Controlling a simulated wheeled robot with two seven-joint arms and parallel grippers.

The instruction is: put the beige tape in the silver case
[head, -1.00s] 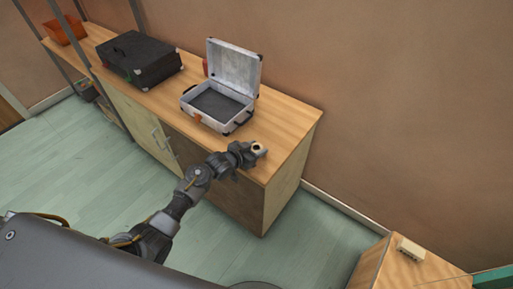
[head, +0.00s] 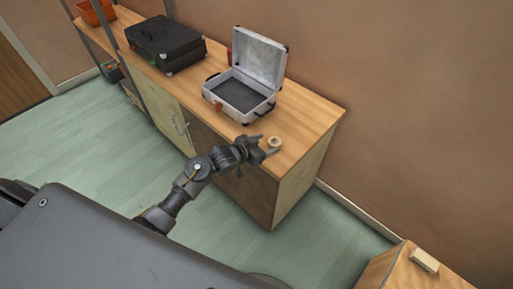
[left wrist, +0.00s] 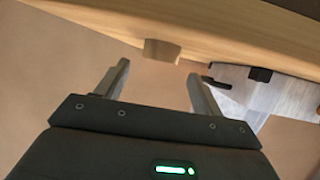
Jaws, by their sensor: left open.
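The beige tape (head: 274,142) is a small ring lying on the wooden cabinet top near its front edge. It also shows in the left wrist view (left wrist: 162,51), ahead of the gap between the fingers. My left gripper (head: 265,146) is open and empty, with its fingertips just short of the tape; the wrist view shows the two spread fingers (left wrist: 157,85). The silver case (head: 213,99) stands open behind and left of the tape, its lid raised and a dark lining inside. Part of it shows in the wrist view (left wrist: 240,88). My right gripper is not in view.
A closed black case (head: 166,42) stands left of the silver case. An orange bin (head: 96,12) is at the far left, and a red object (head: 229,57) is partly hidden behind the silver case. The cabinet top (head: 313,112) is clear right of the tape.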

